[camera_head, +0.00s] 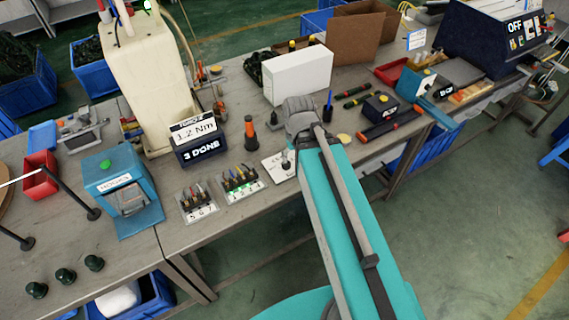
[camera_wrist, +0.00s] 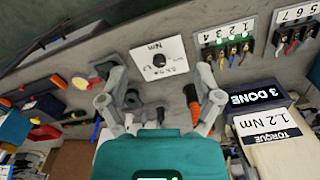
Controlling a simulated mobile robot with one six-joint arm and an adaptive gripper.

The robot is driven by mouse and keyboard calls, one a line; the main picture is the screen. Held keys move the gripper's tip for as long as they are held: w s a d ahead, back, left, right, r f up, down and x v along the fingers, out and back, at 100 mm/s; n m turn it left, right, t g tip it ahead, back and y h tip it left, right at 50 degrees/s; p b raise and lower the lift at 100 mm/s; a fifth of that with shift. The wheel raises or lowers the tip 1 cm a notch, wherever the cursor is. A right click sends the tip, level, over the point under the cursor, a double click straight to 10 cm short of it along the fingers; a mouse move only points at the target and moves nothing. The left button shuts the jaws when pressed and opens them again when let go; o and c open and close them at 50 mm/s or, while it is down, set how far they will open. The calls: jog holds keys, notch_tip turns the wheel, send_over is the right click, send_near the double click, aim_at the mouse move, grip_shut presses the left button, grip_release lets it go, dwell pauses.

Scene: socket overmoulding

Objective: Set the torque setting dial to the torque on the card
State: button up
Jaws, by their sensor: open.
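The torque setting dial is a black knob (camera_wrist: 159,60) on a white plate marked Nm (camera_wrist: 174,47). In the head view the knob (camera_head: 286,163) and plate (camera_head: 272,168) lie on the bench just left of my arm. The knob's pointer and scale figures are too small to read. The torque card (camera_head: 193,129) reads 1.2 Nm and stands above a black "3 DONE" display (camera_head: 201,148). The card also shows in the wrist view (camera_wrist: 265,125). My gripper (camera_wrist: 156,82) is open and empty, its fingers apart below the dial in the wrist view. The head view hides its fingers.
Two connector holders, numbered 1 to 4 (camera_head: 243,188) and 5 to 7 (camera_head: 199,208), lie left of the dial. An orange-and-black tool (camera_head: 249,133) stands behind it. A white box (camera_head: 297,76) is farther back. Bare bench lies in front of the dial.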

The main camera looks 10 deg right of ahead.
aim_at(286, 165)
jog(key=w+f+n+b, duration=0.4)
jog(key=w+n, duration=0.3)
jog(key=w, duration=0.1)
jog(key=w+f+n+b, duration=0.5)
jog(key=w+n, duration=0.2)
jog(key=shift+w+d+f, duration=0.15)
jog(key=shift+w+d, duration=0.15)
jog(key=shift+w, duration=0.1)
jog(key=shift+f, duration=0.1)
notch_tip(286, 165, down, 14)
jog(key=b, duration=1.3)
jog(key=shift+s+r+b, duration=0.1)
jog(key=shift+r+b, duration=0.15)
jog(key=shift+b, duration=0.15)
jog(key=c, duration=1.1)
